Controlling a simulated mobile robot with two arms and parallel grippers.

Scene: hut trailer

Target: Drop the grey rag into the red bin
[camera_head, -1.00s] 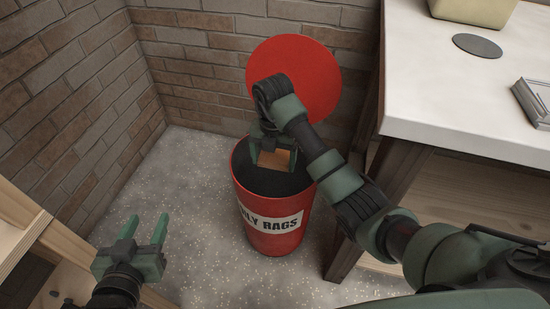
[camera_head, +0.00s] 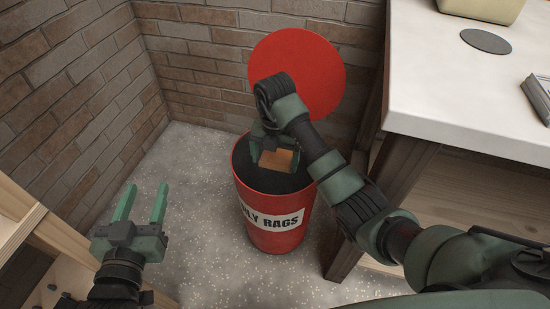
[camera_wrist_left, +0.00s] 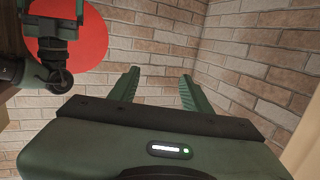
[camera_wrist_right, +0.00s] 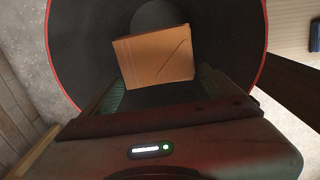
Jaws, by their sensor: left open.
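The red bin (camera_head: 272,236) stands open on the floor, with a white label reading "RAGS" and a dark inside. Its round red lid (camera_head: 300,70) is raised behind it. My right gripper (camera_head: 275,155) points down into the bin mouth, shut on an orange-brown block-like piece (camera_wrist_right: 153,57). The piece is between its fingers, over the dark inside. My left gripper (camera_head: 140,205) is open and empty, left of the bin; its two fingers also show in the left wrist view (camera_wrist_left: 159,72). I cannot make out a grey rag in any view.
A white-topped table (camera_head: 440,85) stands at the right, with a grey disc (camera_head: 486,41), a pale green container (camera_head: 482,8) and a grey flat object (camera_head: 540,97). Brick walls close off the back and left. A wooden shelf (camera_head: 40,225) is at lower left. The floor left of the bin is clear.

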